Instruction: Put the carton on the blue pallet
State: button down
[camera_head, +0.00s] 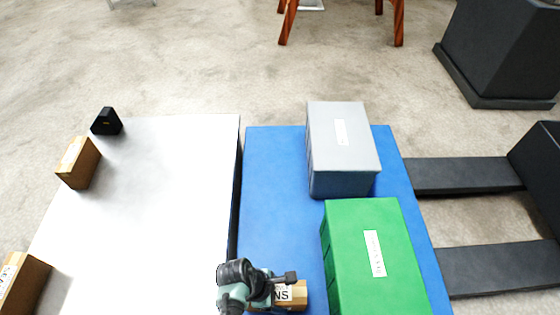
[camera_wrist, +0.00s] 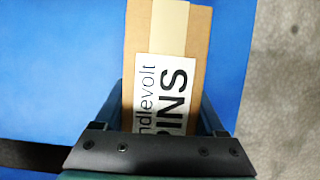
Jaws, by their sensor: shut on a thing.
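The brown carton (camera_head: 297,290) with a white label is at the front of the blue pallet (camera_head: 275,190), left of the green box. My gripper (camera_head: 277,290) is shut on it. In the wrist view, the carton (camera_wrist: 170,45) sits between the two fingers (camera_wrist: 162,112), with its tan tape strip and its label reading "PINS" showing. The blue surface (camera_wrist: 60,80) lies behind and below it there. I cannot tell whether the carton touches the pallet or hangs just above it. My gripper hides part of the carton in the head view.
A grey box (camera_head: 340,170) and a green box (camera_head: 370,270) stand on the pallet's right side. The white surface (camera_head: 150,210) to the left holds a black object (camera_head: 106,122) and two brown cartons (camera_head: 78,163) (camera_head: 20,283). Dark forks (camera_head: 470,175) extend at the right. The pallet's left part is free.

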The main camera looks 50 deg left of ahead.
jog(key=shift+r, duration=0.1)
grip_release()
jog(key=shift+f, duration=0.2)
jog(key=shift+r, duration=0.15)
jog(key=p+v, duration=0.7)
jog(key=v, duration=0.5)
jog(key=shift+p, duration=0.4)
